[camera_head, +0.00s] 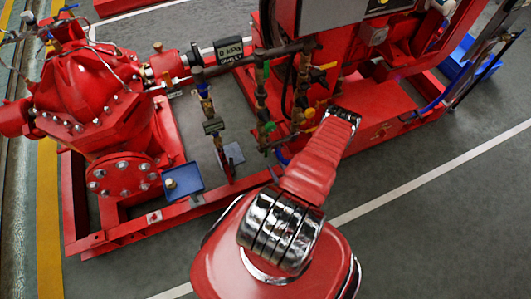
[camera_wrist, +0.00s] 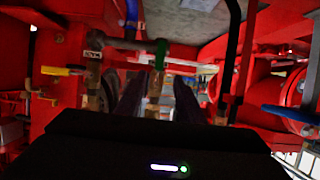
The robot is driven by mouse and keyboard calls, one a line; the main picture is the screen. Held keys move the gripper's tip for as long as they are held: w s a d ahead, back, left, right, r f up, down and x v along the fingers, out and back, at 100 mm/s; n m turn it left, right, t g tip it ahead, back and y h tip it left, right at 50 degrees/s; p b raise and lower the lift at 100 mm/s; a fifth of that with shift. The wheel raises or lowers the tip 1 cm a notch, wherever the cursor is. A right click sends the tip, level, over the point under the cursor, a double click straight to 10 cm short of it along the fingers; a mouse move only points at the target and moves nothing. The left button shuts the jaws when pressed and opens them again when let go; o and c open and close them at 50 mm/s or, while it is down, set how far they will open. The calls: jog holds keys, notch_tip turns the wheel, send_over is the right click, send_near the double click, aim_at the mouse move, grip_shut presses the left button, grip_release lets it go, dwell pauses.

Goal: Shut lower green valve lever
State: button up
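In the head view, a lower green valve lever (camera_head: 269,127) sits on the brass pipework, with an upper green lever (camera_head: 266,70) above it. My arm reaches to the right of this pipework, and my fingers cannot be made out there. In the wrist view, my gripper (camera_wrist: 160,97) shows two dark fingers spread apart. A green lever (camera_wrist: 160,53) stands upright between them and ahead, above a brass fitting (camera_wrist: 154,86). I cannot tell which green lever this is, or whether a finger touches it. The gripper appears empty.
Yellow levers (camera_head: 328,66) (camera_head: 310,113) sit near the green ones. In the wrist view, a yellow lever (camera_wrist: 62,71) lies left and a blue handle (camera_wrist: 293,115) right. Red frame parts and a black hose (camera_wrist: 229,60) crowd the space. Open floor (camera_head: 430,220) lies at lower right.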

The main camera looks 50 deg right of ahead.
aim_at(266, 153)
jog(key=x, duration=1.4)
jog(key=shift+a, duration=0.1)
grip_shut()
dwell(0.4)
jog(key=shift+a, duration=0.15)
dwell(0.3)
